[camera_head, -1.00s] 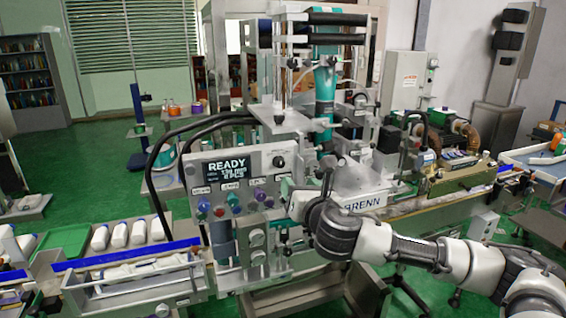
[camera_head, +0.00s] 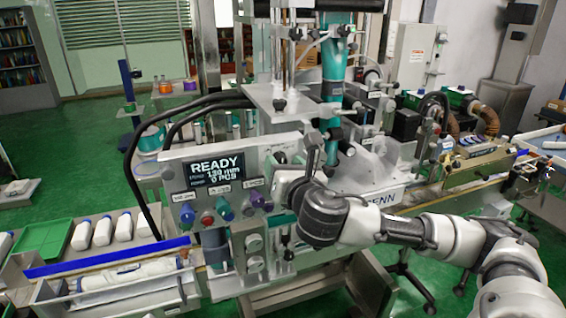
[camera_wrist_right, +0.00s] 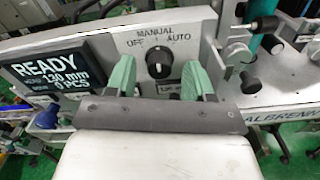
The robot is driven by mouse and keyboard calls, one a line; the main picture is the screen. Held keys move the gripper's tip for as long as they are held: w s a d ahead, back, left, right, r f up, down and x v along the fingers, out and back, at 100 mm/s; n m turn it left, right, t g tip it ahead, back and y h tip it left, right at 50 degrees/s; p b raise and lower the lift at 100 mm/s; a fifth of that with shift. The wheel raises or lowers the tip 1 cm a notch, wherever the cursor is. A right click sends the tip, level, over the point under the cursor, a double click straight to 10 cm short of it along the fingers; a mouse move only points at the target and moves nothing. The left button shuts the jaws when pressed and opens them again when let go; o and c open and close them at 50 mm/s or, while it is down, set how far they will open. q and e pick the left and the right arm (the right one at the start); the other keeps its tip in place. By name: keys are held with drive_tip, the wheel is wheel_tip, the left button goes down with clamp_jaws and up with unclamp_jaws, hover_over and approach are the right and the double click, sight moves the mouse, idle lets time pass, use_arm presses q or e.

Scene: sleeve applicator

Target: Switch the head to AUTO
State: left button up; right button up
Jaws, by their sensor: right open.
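The black selector knob (camera_wrist_right: 159,61) is on the grey control panel (camera_wrist_right: 205,30), under the words OFF, MANUAL and AUTO. Its pointer looks roughly upright, toward MANUAL; the exact setting is hard to tell. My right gripper (camera_wrist_right: 159,77) is open in the right wrist view, with one green finger on each side of the knob's lower area. The knob is between and just beyond the fingertips, and I see no contact. In the head view my right gripper (camera_head: 284,192) is in front of the panel's right part. My left gripper is not in view.
The display (camera_head: 215,169) reads READY, 130 mm, 0 PCS. A teal column (camera_head: 332,75) rises behind the panel.

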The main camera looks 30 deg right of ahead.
drive_tip(key=shift+s, duration=0.15)
drive_tip(key=shift+a+r, duration=0.1)
drive_tip(key=c, duration=0.9)
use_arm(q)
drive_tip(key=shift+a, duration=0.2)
use_arm(e)
drive_tip(key=shift+c, duration=0.2)
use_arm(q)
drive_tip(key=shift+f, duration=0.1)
use_arm(e)
drive_tip(key=shift+m, duration=0.4)
use_arm(q)
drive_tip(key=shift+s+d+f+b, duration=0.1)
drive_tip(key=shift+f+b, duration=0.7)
drive_tip(key=shift+b, duration=0.1)
use_arm(e)
drive_tip(key=shift+m, duration=4.1)
